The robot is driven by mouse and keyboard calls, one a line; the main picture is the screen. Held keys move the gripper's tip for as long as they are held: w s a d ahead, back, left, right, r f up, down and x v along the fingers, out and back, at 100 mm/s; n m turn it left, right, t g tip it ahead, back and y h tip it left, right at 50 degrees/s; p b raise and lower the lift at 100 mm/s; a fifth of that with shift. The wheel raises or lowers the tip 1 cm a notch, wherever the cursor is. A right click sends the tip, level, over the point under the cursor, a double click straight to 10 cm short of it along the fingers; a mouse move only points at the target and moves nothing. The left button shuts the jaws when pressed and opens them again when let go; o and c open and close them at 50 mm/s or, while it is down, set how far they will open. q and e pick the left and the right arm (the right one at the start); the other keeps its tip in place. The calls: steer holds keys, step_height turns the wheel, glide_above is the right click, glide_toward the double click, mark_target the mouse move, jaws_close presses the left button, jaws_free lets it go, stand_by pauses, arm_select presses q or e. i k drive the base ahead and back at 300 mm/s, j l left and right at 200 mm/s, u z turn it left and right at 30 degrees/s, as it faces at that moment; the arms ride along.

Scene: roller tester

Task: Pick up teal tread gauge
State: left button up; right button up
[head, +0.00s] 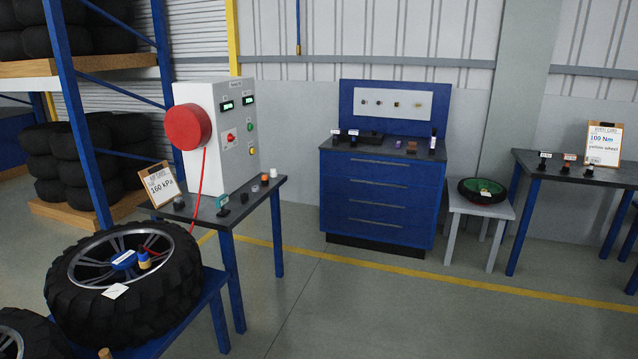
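A small teal object (222,200), which looks like the tread gauge, is on the dark-topped table (262,204) at the left, in front of the white tester cabinet (234,145). A black piece lies against or just below it. It is too small in the head view to make out its shape. Neither of my grippers is in view.
Several small dark, orange and white pieces share the table. A clipboard card (160,184) stands at its left end. A big tyre (65,300) lies on a blue stand in front. A blue drawer cabinet (372,200) stands behind open floor (370,310).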

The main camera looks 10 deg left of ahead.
mark_target(221, 202)
steer(key=i+l+u, duration=0.1)
steer(key=i+u, duration=0.3)
steer(key=i+l+u, duration=0.35)
steer(key=i, duration=0.25)
steer(key=i+l+u, duration=0.75)
steer(key=i+l, duration=0.05)
steer(key=i, duration=0.15)
